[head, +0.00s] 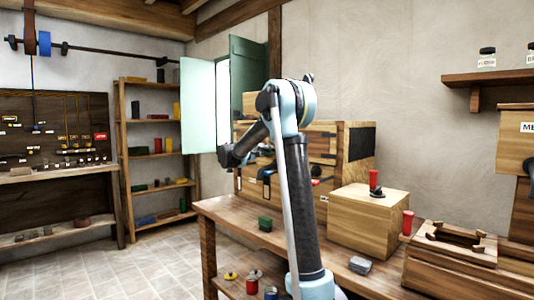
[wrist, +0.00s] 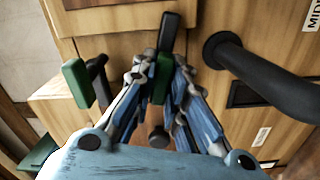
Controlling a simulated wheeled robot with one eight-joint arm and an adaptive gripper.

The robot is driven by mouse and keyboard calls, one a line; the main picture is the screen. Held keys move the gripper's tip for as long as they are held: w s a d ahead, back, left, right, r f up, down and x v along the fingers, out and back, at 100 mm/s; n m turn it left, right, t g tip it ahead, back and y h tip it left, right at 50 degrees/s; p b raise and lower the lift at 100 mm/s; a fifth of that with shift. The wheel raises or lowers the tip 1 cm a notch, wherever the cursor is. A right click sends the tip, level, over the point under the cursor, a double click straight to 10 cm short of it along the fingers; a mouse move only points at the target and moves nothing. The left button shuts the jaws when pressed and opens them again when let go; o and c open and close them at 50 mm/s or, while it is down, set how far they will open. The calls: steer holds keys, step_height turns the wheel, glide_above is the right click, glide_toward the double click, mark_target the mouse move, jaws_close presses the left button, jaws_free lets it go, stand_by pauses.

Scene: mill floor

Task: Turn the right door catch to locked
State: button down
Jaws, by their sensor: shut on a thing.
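In the wrist view two door catches show on the wooden cabinet front. The left catch (wrist: 76,84) has a green grip on a black arm and stands apart from my fingers. The right catch (wrist: 163,78) also has a green grip and a black part above it. My gripper (wrist: 160,72) is shut on this right catch, with a blue-grey finger on each side. The fingers partly hide the catch, so its exact angle is unclear. In the head view my arm reaches to the cabinet (head: 322,140), and the catches are too small or hidden to make out.
A thick black handle (wrist: 262,75) juts out right of my fingers. In the head view a workbench (head: 226,211) carries a green block (head: 265,223), a wooden box (head: 365,225) and a grey block (head: 360,265). Shelves (head: 122,160) stand at the left. The tiled floor at left is clear.

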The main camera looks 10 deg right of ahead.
steer(key=shift+w+a+f+n, duration=0.1)
steer(key=shift+n, duration=0.7)
steer(key=shift+a+f+n, duration=0.1)
steer(key=shift+n, duration=0.7)
steer(key=c, duration=1.6)
jaws_free()
steer(key=shift+d, duration=0.1)
steer(key=v, duration=1.2)
